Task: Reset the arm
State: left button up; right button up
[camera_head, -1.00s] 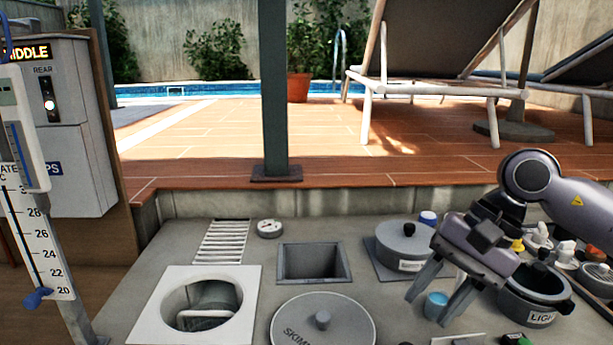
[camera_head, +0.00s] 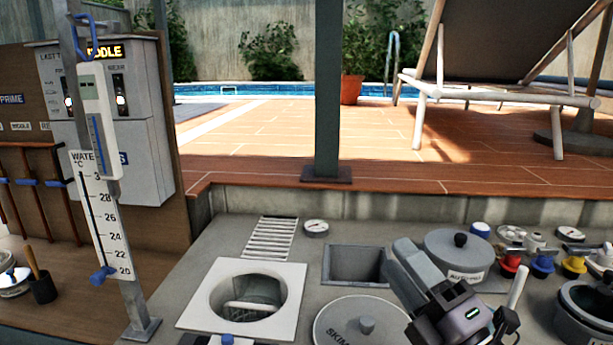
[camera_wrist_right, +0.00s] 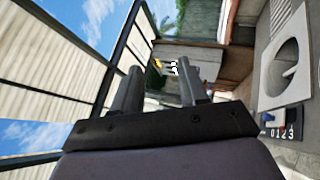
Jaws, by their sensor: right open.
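My right gripper (camera_head: 396,257) is at the lower right of the head view, over the grey counter (camera_head: 300,262). Its fingers point up and to the left in the picture, beside the square opening. In the right wrist view its two fingers (camera_wrist_right: 158,78) stand apart with nothing between them, so it is open and empty. Part of the arm behind it runs out of the bottom of the head view. My left gripper is in neither view.
A white-framed skimmer opening (camera_head: 200,308), a round grey lid (camera_head: 340,330) and a square pit (camera_head: 357,266) are close to the right gripper. A lidded pot (camera_head: 455,250) and coloured valves (camera_head: 542,264) stand right. A thermometer post (camera_head: 108,225) rises at left.

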jog(key=s+d+f+m+g+h, duration=0.25)
jog(key=d+f+m+h, duration=0.2)
jog(key=f+m, duration=0.4)
jog(key=s+d+f+m+g+h, duration=0.25)
jog(key=d+f+m+h, duration=0.2)
jog(key=f+m, duration=0.35)
jog(key=s+d+f+m+g+h, duration=0.15)
jog(key=s+f+m+g, duration=0.55)
jog(key=s+f+g, duration=0.85)
jog(key=w+a+f+t+y, duration=0.2)
jog(key=w+a+f+t, duration=0.1)
jog(key=f+t, duration=0.5)
jog(key=shift+w+n+t, duration=0.45)
jog(key=shift+t, duration=1.2)
jog(key=shift+r, duration=0.1)
